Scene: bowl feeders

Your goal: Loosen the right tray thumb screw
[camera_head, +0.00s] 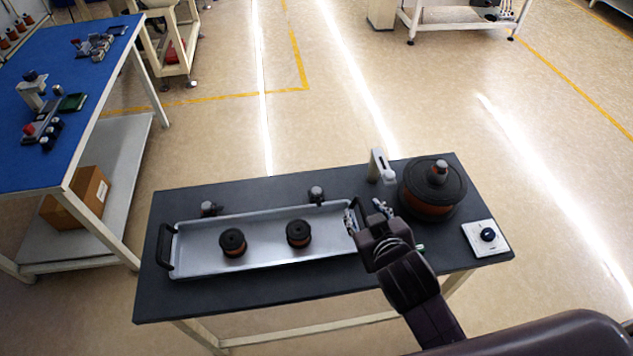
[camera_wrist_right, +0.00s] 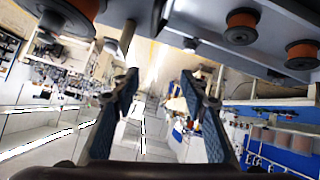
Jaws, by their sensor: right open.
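The tray (camera_head: 190,262) is a long silver pan with black end handles on a dark table. Two grey thumb screws stand at its back edge. The right tray thumb screw (camera_head: 316,194) is upright and clear of my gripper; the left thumb screw (camera_head: 208,208) is further left. My right gripper (camera_head: 367,213) is open and empty, over the tray's right end, to the right of the right screw and nearer the front. In the wrist view its two fingers (camera_wrist_right: 160,85) are spread with nothing between them. My left gripper is not in view.
Two dark spools (camera_head: 232,242) (camera_head: 298,233) stand in the tray. A round bowl feeder (camera_head: 432,212) and an upright grey bracket (camera_head: 380,167) stand right of the tray. A white plate with a dark knob (camera_head: 488,235) is at the table's right end. A blue workbench (camera_head: 75,120) is left.

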